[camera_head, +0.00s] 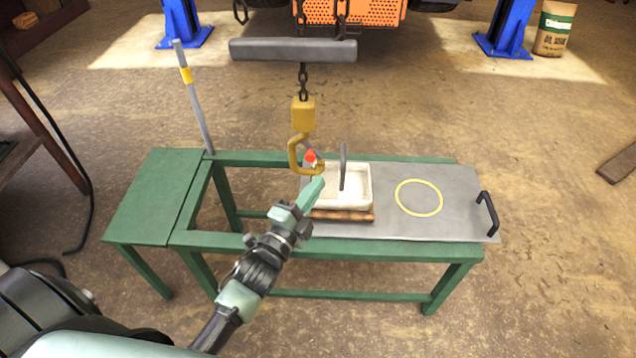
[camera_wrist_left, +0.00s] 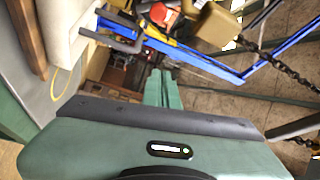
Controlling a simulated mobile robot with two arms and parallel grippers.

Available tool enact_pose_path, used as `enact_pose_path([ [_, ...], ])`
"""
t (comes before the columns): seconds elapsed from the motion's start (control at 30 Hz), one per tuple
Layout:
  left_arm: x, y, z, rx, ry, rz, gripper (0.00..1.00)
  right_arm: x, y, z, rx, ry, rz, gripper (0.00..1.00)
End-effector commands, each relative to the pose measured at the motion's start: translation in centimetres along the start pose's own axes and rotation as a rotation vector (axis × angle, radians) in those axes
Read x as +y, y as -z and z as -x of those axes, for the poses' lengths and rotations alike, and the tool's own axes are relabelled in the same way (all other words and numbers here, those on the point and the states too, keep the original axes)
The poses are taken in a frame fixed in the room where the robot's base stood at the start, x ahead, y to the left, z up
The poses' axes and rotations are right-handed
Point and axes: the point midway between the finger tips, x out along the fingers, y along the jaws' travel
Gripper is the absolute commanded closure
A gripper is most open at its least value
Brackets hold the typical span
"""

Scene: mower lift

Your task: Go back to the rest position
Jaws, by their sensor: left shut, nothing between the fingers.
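My left gripper (camera_head: 313,190) reaches in from the lower left in the head view, its green fingers shut and empty. Its fingertips are just in front of a yellow hook (camera_head: 294,154) that hangs on a chain from a grey bar (camera_head: 293,50). A red part shows at the hook's tip. In the left wrist view the shut fingers (camera_wrist_left: 161,88) point away from the camera, with the yellow hook block (camera_wrist_left: 214,27) above and to their right. My right gripper is not in view.
A green bench (camera_head: 150,195) carries a grey plate (camera_head: 455,190) with a yellow ring and a black handle. A white tray (camera_head: 362,188) sits on a wooden board behind the gripper. An orange machine (camera_head: 365,12), blue posts and a bag (camera_head: 555,28) stand behind. The bench's left frame is open.

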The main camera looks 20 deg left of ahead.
Motion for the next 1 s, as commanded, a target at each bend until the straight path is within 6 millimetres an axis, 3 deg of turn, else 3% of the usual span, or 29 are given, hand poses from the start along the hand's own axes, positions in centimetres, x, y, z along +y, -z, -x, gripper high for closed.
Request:
enact_pose_path([
  [0.4,0.1,-0.1,0.0,-0.006,-0.011,0.010,1.00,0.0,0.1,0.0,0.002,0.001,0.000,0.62],
  [0.57,1.7,-0.7,1.2,-0.086,-0.132,0.143,1.00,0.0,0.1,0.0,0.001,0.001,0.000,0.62],
  [0.67,3.5,-1.2,3.3,-0.199,-0.274,0.306,1.00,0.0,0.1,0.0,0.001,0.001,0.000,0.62],
  [0.83,6.6,-1.2,9.3,-0.457,-0.526,0.605,1.00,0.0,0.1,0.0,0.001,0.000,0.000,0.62],
  [1.0,8.0,-0.5,15.4,-0.692,-0.694,0.801,1.00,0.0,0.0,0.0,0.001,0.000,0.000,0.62],
])
